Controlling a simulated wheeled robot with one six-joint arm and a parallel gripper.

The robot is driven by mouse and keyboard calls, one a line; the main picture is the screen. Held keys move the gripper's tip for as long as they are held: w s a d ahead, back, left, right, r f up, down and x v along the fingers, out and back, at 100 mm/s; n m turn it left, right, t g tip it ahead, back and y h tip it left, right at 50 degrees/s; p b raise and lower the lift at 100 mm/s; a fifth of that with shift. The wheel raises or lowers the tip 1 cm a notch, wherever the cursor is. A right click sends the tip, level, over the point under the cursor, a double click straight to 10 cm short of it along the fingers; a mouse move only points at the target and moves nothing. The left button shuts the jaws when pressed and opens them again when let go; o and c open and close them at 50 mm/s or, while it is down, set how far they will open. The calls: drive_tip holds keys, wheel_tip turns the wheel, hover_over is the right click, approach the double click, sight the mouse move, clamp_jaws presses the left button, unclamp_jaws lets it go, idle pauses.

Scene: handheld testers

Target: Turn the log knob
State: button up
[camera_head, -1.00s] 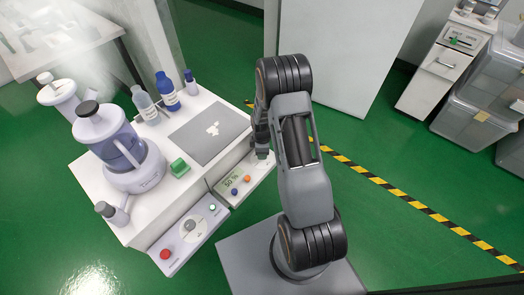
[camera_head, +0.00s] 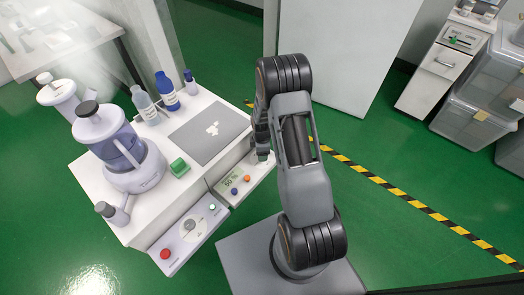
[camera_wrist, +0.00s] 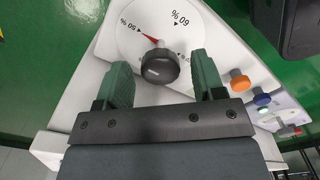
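A round black knob (camera_wrist: 159,67) sits on a white dial (camera_wrist: 135,25) with percent marks in the wrist view. A red pointer on the dial lies near the 50 % mark, and a 60 % mark is at the upper right. No "log" label is readable. My gripper (camera_wrist: 161,75) is open, with one green finger on each side of the knob and a gap showing at both sides. In the head view my gripper (camera_head: 262,150) is over the right end of the panel with a small display (camera_head: 231,184). The dial is hidden there.
Orange (camera_wrist: 240,82), blue and green buttons are beside the dial. To the left, a second panel has a grey knob (camera_head: 189,225) and a red button (camera_head: 165,254). A blender-like machine (camera_head: 125,155), bottles (camera_head: 166,92) and a grey plate (camera_head: 208,133) crowd the white table.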

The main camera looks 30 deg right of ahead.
wheel_tip(320, 180, up, 14)
drive_tip(key=p, duration=0.4)
drive_tip(key=shift+f, duration=0.1)
idle(0.3)
idle(0.5)
drive_tip(key=r+m+g+p, duration=0.1)
drive_tip(key=r+m, duration=0.1)
drive_tip(key=m, duration=0.4)
hover_over(263, 163)
drive_tip(key=s, duration=0.2)
drive_tip(key=s+a+r+m+t+p, duration=0.1)
drive_tip(key=r+p, duration=0.6)
drive_tip(key=r, duration=0.7)
drive_tip(key=s+a+r+m+t+p, duration=0.2)
drive_tip(key=s+a+r+m+p, duration=0.2)
drive_tip(key=r, duration=1)
drive_tip(key=s+a+r+m+t+p, duration=0.1)
drive_tip(key=s+a+r+m+p, duration=0.1)
drive_tip(key=s+r+p, duration=0.5)
drive_tip(key=shift+s+a+r+m+t+p, duration=0.1)
drive_tip(key=shift+a+r+p, duration=0.2)
drive_tip(key=shift+r+p, duration=0.75)
drive_tip(key=shift+s+a+r+m+t+p, duration=0.1)
drive_tip(key=shift+a+r+p, duration=0.3)
drive_tip(key=shift+r, duration=1.1)
drive_tip(key=shift+s+a+r+m+t+p, duration=0.1)
drive_tip(key=shift+a+r+p, duration=0.1)
drive_tip(key=shift+r+p, duration=0.9)
